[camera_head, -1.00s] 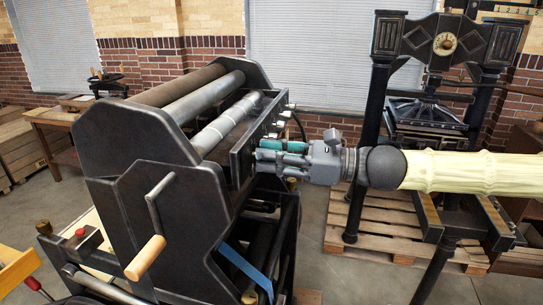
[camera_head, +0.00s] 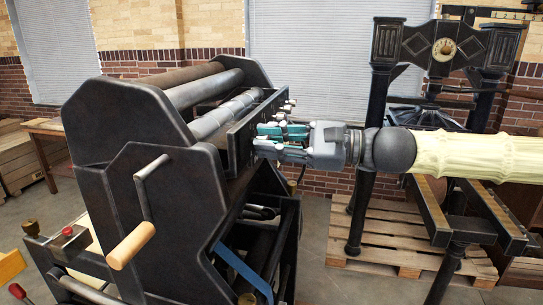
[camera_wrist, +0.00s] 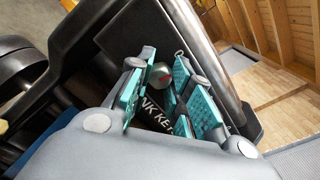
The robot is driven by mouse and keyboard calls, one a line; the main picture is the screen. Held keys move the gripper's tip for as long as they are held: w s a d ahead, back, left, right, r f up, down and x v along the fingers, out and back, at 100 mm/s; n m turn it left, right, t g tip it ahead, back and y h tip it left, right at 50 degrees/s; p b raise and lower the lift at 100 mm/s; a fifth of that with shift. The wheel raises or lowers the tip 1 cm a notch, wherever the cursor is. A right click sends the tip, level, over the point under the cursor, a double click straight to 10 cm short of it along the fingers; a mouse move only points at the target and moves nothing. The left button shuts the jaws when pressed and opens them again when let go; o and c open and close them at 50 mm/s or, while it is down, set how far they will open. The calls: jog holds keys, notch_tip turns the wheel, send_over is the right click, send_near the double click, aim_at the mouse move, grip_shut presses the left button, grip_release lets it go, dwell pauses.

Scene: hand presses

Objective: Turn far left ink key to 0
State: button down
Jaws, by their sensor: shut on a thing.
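The ink key plate (camera_head: 235,145) is a dark strip along the right side of the black press (camera_head: 160,200). My gripper (camera_head: 262,140), with teal finger pads, is at the near end of this plate. In the wrist view my gripper (camera_wrist: 158,88) is shut on a small rounded grey ink key (camera_wrist: 160,75) with a red mark. The pads flank the key and partly hide it, and its pointer and scale cannot be read. Part of the white lettering "INK KEY" (camera_wrist: 156,119) shows on the plate below. Other ink keys (camera_head: 288,106) stick out farther along the plate.
Metal rollers (camera_head: 215,116) lie beside the plate. A crank with a wooden handle (camera_head: 132,245) stands out on the press's near side. A second black press (camera_head: 443,50) stands on a wooden pallet (camera_head: 385,240) at the right. Bare floor lies between the presses.

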jog(key=shift+f+n+b, duration=0.1)
jog(key=shift+n+b, duration=0.65)
jog(key=shift+n, duration=0.05)
jog(key=c, duration=1.3)
grip_release()
jog(key=shift+d, duration=0.15)
jog(key=shift+v, duration=5.9)
jog(key=shift+s, duration=0.1)
